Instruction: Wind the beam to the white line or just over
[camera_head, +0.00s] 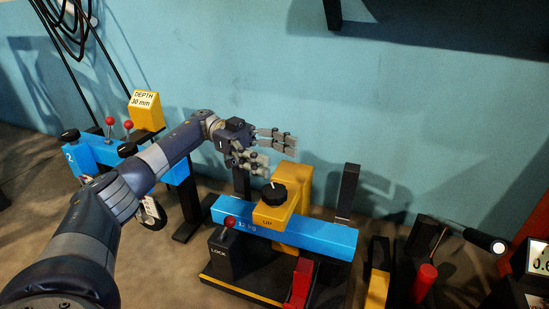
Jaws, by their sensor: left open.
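The blue beam (325,238), marked with a weight in kg, runs across the stand at lower centre. A yellow block (270,217) marked UP sits over the beam and carries a black knob (274,193) with a pale mark. A pale line (342,220) shows low on a dark upright post behind the beam's right end; I cannot tell for sure if it is the white line. My left gripper (277,154) is open and empty, above and behind the knob and apart from it. My right gripper is not in view.
A red-knobbed lever (230,222) stands on a black LOCK box at the beam's left. A red part (300,283) stands in front. A crank with a red handle (425,282) is at right. Another blue frame with a yellow DEPTH block (147,112) is at left, behind my arm.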

